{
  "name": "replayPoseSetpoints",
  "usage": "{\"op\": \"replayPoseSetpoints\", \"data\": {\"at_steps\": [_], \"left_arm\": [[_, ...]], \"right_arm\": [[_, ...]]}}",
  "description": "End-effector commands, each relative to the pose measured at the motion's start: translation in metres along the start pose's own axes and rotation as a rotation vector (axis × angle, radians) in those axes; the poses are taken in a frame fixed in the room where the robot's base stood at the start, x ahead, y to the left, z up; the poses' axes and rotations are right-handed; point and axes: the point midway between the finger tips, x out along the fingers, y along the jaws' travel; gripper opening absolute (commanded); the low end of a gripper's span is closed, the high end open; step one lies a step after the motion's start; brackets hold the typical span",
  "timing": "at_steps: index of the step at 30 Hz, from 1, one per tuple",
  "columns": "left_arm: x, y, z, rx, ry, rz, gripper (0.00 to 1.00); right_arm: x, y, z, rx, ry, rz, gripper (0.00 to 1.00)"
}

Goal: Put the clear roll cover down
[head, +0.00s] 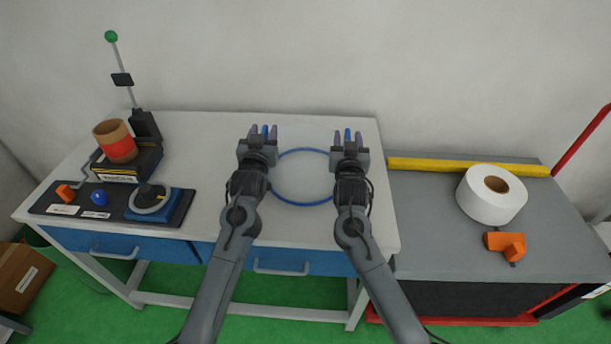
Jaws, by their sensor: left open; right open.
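A blue ring (304,203) shows on the pale tabletop between my two grippers. It looks like the rim of the clear roll cover or a mark on the table; I cannot tell which, and no clear wall can be made out. My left gripper (264,131) is open at the ring's upper left, with a small blue piece between its fingers. My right gripper (347,136) is open at the upper right, with a similar blue piece between its fingers. The pieces may be the cover's grips. Contact cannot be judged.
The pale table (215,135) is clear around the ring. At left stand a brown roll with a red band (117,143), a black panel (182,210) with controls and a green-topped pole (120,65). The grey bench (430,215) at right holds a white roll (491,206) and an orange piece (505,242).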

Motion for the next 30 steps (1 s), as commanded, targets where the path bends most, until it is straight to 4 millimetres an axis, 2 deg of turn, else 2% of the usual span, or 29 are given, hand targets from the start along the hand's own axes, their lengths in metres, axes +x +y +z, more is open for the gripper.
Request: {"op": "replayPoseSetpoints", "data": {"at_steps": [5,11,24,30], "left_arm": [[-0.004,0.000,0.001,0.000,-0.001,0.000,0.46],[-0.021,0.000,0.002,-0.001,-0.001,0.000,0.46],[-0.090,0.000,0.001,0.000,0.001,0.000,0.46],[-0.112,0.000,0.000,0.000,0.001,0.000,0.46]], "right_arm": [[0.000,0.000,0.000,0.000,0.000,0.000,0.46],[0.000,0.000,0.000,0.000,0.000,0.000,0.46],[0.000,0.000,0.000,0.000,0.000,0.000,0.46],[0.000,0.000,0.000,0.000,0.000,0.000,0.46]]}}
